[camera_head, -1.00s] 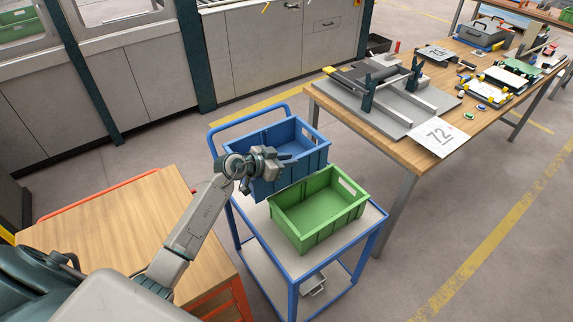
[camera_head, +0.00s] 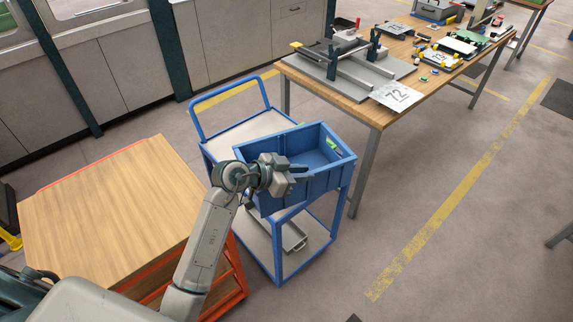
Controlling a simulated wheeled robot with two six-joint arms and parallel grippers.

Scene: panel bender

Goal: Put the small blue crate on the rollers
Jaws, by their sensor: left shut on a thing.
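The small blue crate (camera_head: 322,182) is upright and looks empty. My left gripper (camera_head: 291,180) is shut on its near wall, towards the left end. The crate is in front of the right part of the blue-framed cart (camera_head: 228,144) and looks lifted above its top shelf. It covers almost all of the green crate; only a sliver of green (camera_head: 333,144) shows through the handle slot. No rollers can be made out for certain; a fixture (camera_head: 352,74) with a dark bar and pale rails stands on the wooden table. My right gripper is out of view.
The left part of the cart's top shelf is bare. A wooden-topped orange bench (camera_head: 105,205) stands close on the left. The wooden table (camera_head: 372,114) at the back right carries a sheet marked 72 (camera_head: 398,95) and small parts.

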